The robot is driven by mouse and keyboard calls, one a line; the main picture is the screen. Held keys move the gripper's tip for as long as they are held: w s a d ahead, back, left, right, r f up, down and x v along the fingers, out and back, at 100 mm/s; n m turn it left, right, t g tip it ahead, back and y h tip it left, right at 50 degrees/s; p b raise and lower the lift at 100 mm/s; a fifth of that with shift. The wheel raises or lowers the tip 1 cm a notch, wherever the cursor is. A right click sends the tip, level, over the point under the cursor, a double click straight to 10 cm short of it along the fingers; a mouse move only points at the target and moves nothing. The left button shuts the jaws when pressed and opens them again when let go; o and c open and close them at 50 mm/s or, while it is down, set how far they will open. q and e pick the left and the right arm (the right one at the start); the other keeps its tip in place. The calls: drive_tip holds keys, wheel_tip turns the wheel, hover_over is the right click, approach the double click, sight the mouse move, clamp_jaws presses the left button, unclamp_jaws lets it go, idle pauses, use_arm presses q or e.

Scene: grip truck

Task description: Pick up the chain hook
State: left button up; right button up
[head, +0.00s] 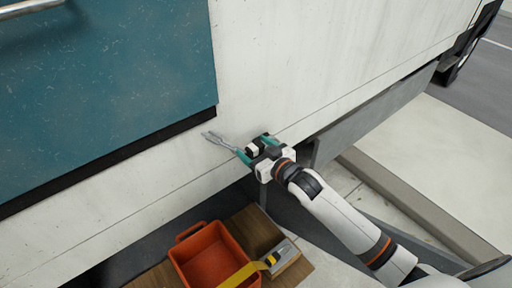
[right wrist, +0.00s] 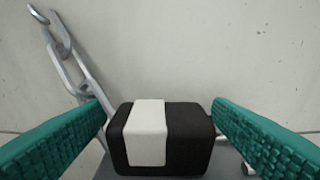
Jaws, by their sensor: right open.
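The chain hook (head: 222,142) is a grey metal piece against the truck's pale side, left of my right gripper. My right gripper (head: 252,146) is open beside it, with its teal fingers spread. In the right wrist view the chain hook (right wrist: 72,65) runs from the upper left down behind the left finger of the gripper (right wrist: 158,103), which hides part of it. A black block with a white band (right wrist: 150,132) sits between the fingers; I cannot tell what it belongs to. My left gripper is out of view.
The truck's pale side (head: 290,60) fills the back, with a teal door panel (head: 110,75) at upper left. Below stands an orange bin (head: 205,258) on a wooden surface (head: 252,230), with a black and yellow tool (head: 272,259) beside it. Pale pavement (head: 440,160) lies at right.

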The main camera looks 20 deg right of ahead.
sight(255, 146)
drive_tip(key=shift+w, duration=0.2)
drive_tip(key=c, duration=1.1)
drive_tip(key=shift+r, duration=0.1)
wheel_tip(255, 146, up, 10)
drive_tip(key=shift+f, duration=0.1)
